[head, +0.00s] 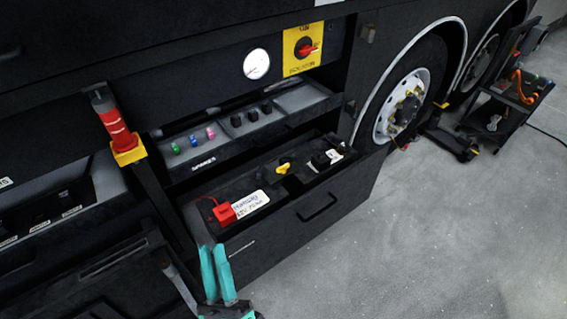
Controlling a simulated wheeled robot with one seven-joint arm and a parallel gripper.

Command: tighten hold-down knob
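A small yellow knob (284,168), likely the hold-down knob, sits on top of the black battery in the pulled-out drawer (318,208). Its threads and seating are too small to make out. My gripper (213,247) has two teal fingers pointing up at the drawer's near left corner. It is to the left of and below the knob, well apart from it. The fingers look close together with nothing visible between them; the angle does not show how far they are open.
A red terminal cover (225,214) and white handwritten label (251,203) lie left of the knob, with black blocks (321,160) right of it. A shelf (259,119) of small parts overhangs behind. A yellow-and-red isolator switch (304,48) is above.

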